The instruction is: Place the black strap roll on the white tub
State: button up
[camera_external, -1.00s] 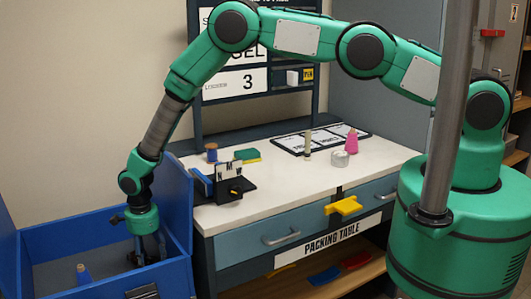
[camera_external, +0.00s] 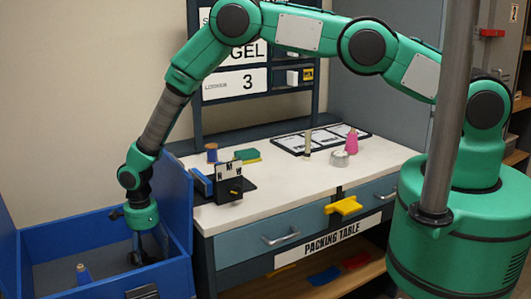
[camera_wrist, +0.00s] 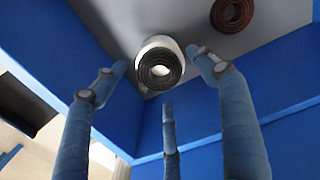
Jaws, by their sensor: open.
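In the wrist view a black strap roll (camera_wrist: 159,69) shows end-on, with a pale, white rounded body (camera_wrist: 150,45) directly behind it. This looks like the white tub, but I cannot tell how the two touch. My gripper (camera_wrist: 160,74) has its three blue-grey fingers spread around the roll, apart from it in the picture. In the external view my gripper (camera_external: 140,254) reaches down into the blue bin (camera_external: 175,278), its fingers partly hidden by the bin's wall. A small round light grey-white container (camera_external: 340,159) stands on the packing table.
A brown roll (camera_wrist: 232,12) lies near the black one in the wrist view. A blue spool (camera_external: 83,274) stands in the bin. The bin's walls surround my fingers. The packing table (camera_external: 270,190) beside it holds a black stand (camera_external: 230,185) and a pink item (camera_external: 351,142).

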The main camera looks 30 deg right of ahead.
notch_tip(320, 180, up, 10)
jog(key=shift+r+p, duration=0.15)
jog(key=shift+p, duration=0.2)
dwell(0.9)
